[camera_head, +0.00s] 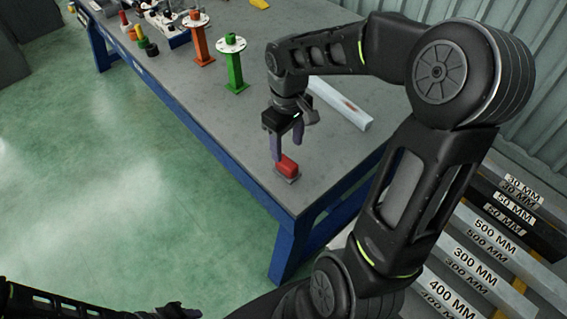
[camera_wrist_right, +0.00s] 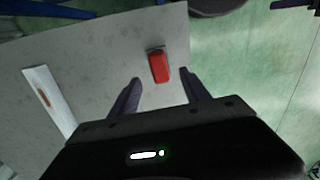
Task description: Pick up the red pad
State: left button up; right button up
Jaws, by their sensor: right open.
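The red pad (camera_head: 287,166) lies on a small grey base near the front corner of the grey table (camera_head: 334,142). In the right wrist view the red pad (camera_wrist_right: 159,67) shows ahead of and between the fingertips, with a dark grey edge at its far end. My right gripper (camera_head: 287,148) is open and points down just above and behind the pad. Its two fingers show apart and empty in the right wrist view (camera_wrist_right: 160,84). My left arm shows at the bottom left, with its gripper (camera_head: 178,311) partly cut off by the frame edge.
A white bar (camera_head: 340,104) with a reddish mark lies right of the gripper. A green stand (camera_head: 234,66) and an orange stand (camera_head: 199,42) stand farther back. Labelled beams (camera_head: 490,240) lie right of the table. The table around the pad is clear.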

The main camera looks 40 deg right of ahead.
aim_at(287, 162)
jog(key=shift+f, duration=1.3)
jog(key=shift+w+d+f+p, duration=0.1)
jog(key=shift+f+p, duration=0.15)
jog(key=shift+f, duration=1.1)
jog(key=shift+w+f+p, duration=0.1)
jog(key=shift+f+p, duration=0.15)
jog(key=shift+f, duration=1.05)
grip_shut()
